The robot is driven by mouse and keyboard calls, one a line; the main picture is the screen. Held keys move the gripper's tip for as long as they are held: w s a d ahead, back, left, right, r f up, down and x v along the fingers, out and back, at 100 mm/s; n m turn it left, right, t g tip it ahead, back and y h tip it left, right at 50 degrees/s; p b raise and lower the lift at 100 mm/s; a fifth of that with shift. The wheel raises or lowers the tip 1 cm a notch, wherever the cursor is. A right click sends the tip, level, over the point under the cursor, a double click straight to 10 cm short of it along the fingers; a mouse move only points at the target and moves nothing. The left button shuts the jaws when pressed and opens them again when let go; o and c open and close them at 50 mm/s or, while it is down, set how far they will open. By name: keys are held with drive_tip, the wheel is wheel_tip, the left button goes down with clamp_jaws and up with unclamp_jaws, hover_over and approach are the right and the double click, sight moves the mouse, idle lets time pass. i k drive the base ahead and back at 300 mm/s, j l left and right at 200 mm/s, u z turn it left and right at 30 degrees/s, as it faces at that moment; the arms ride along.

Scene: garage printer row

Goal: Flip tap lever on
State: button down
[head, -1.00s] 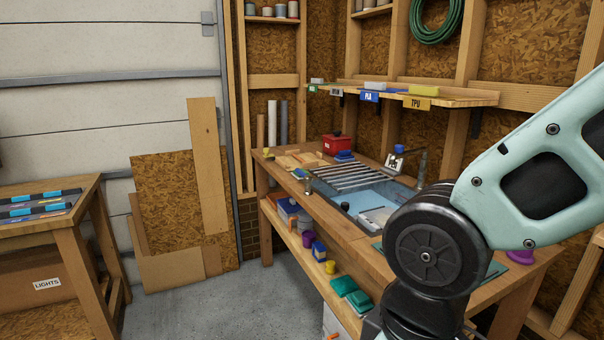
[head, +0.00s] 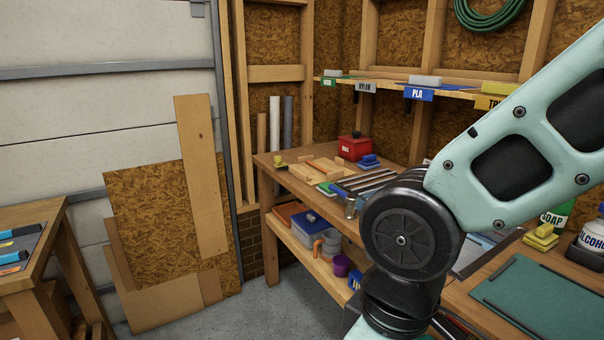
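The tap and its lever do not show now; my arm crosses the right half of the head view, in front of most of the sink area. The slatted metal rack (head: 366,182) over the sink shows just left of my arm's joint. A small metal fitting (head: 350,206) stands at the near edge of the workbench (head: 290,178); I cannot tell what it is. My gripper is out of view, so its opening and its distance from the tap are hidden.
A red box (head: 353,148) and a wooden board (head: 315,171) sit on the bench's far end. A green mat (head: 550,300), a soap bottle (head: 558,213) and an alcohol bottle (head: 592,240) are at right. Another table (head: 30,215) stands left; the floor between is clear.

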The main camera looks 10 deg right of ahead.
sight(350, 199)
drive_tip(key=i+j, duration=0.8)
drive_tip(key=z, duration=0.05)
